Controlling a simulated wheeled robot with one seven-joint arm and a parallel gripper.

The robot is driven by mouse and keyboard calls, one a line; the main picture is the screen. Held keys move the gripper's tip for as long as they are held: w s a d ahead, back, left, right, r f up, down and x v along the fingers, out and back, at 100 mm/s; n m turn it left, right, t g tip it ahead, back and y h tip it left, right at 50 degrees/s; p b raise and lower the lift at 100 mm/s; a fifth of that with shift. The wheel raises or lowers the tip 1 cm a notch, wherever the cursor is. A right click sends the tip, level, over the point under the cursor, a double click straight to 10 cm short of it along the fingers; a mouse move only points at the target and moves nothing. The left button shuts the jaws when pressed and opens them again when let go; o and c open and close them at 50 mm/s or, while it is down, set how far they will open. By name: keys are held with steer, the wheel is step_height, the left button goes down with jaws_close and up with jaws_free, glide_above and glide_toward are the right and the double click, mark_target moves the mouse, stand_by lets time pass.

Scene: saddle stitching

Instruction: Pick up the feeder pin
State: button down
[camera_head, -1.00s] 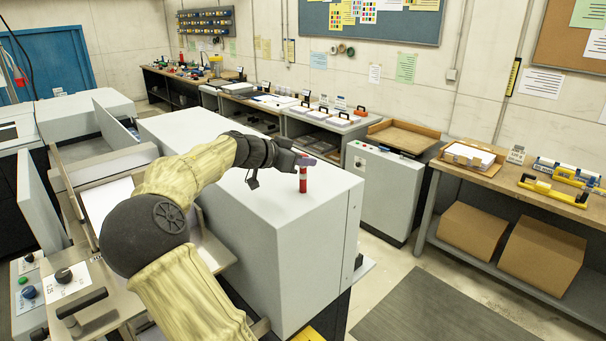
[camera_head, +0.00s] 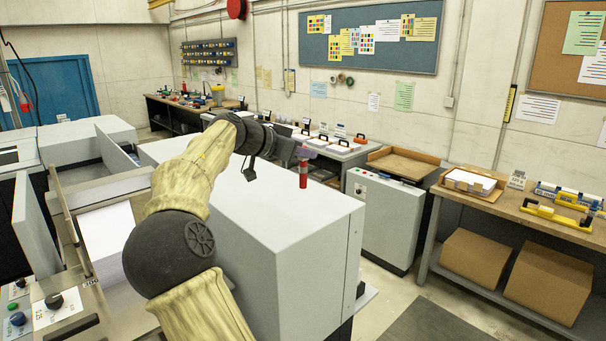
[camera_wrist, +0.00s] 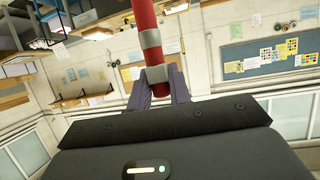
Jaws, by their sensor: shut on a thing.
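The feeder pin is a red cylinder with a pale band (camera_head: 303,176). It hangs upright below my gripper (camera_head: 303,153) over the right part of the grey machine's top (camera_head: 285,210), apparently clear of the surface. In the wrist view the red pin (camera_wrist: 145,16) stands between the two dark fingers of my gripper (camera_wrist: 159,76), which are shut on it at a grey collar. The fingers partly cover that end of the pin.
The large grey machine housing lies under my arm, its top otherwise clear. A grey cabinet (camera_head: 385,215) stands beyond its right end. A workbench (camera_head: 500,184) with a paper tray and yellow tool is at the right. Open floor (camera_head: 385,275) lies between.

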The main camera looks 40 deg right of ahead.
steer(key=shift+r, duration=0.95)
